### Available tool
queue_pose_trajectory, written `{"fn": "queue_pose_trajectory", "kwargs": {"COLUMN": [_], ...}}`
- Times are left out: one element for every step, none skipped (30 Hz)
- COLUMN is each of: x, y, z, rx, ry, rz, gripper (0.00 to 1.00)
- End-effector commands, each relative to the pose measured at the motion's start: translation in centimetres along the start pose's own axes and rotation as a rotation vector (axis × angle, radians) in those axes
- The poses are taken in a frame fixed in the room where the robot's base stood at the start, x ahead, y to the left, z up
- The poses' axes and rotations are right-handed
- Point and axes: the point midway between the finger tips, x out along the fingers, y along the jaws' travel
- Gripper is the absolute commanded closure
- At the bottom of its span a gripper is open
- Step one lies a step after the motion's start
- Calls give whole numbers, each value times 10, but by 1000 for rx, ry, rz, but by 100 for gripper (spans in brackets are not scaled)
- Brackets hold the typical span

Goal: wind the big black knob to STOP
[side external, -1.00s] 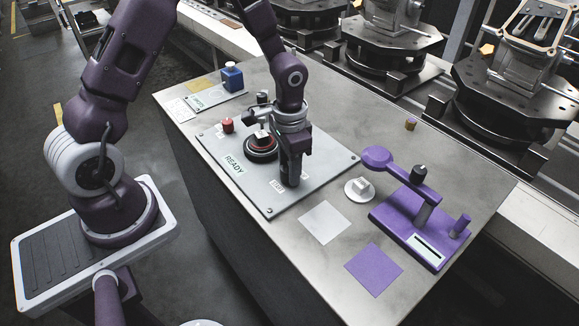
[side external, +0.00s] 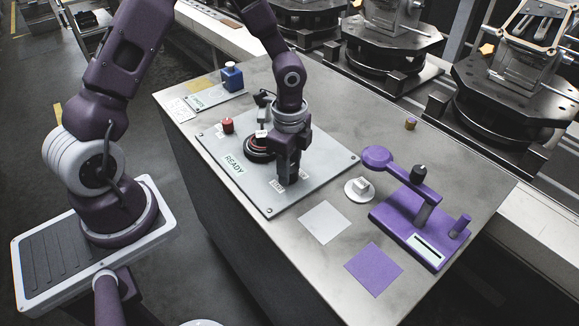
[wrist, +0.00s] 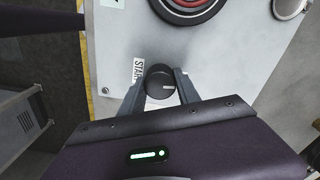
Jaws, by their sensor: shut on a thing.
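A white START label (wrist: 138,70) lies just left of the knob in the wrist view. In the side view a small white label (side external: 277,187) shows left of the fingers and another (side external: 303,174) to the right, too small to read surely.
A red-ringed round black part (side external: 260,148) and a red button (side external: 227,125) are on the same panel. A blue block (side external: 232,77) stands behind. A white knob (side external: 360,189) and a purple lever fixture (side external: 424,220) stand to the right.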

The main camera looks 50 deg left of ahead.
Motion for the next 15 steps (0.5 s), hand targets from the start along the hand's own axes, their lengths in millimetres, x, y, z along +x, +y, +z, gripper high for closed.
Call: {"fn": "queue_pose_trajectory", "kwargs": {"x": [-1, -1, -1, -1, -1, -1, -1, -1, -1, -1, -1, -1, -1, -1, -1], "y": [-1, -1, -1, -1, -1, -1, -2, -2, -2, -2, -2, -1, -1, -1, -1], "z": [-1, -1, -1, -1, -1, -1, -1, -1, -1, -1, -1, -1, -1, -1, -1], "rx": [34, 57, 87, 108, 128, 154, 172, 190, 210, 225, 238, 254, 266, 276, 288], "ry": [2, 2, 2, 2, 2, 3, 3, 3, 3, 3, 2, 2, 2, 2, 2], "rz": [-4, -4, -4, -4, -4, -5, -5, -5, -5, -5, -5, -5, -5, -5, -5], "gripper": [100, 100, 100, 100, 100, 100, 100, 100, 100, 100, 100, 100, 100, 100, 100]}}
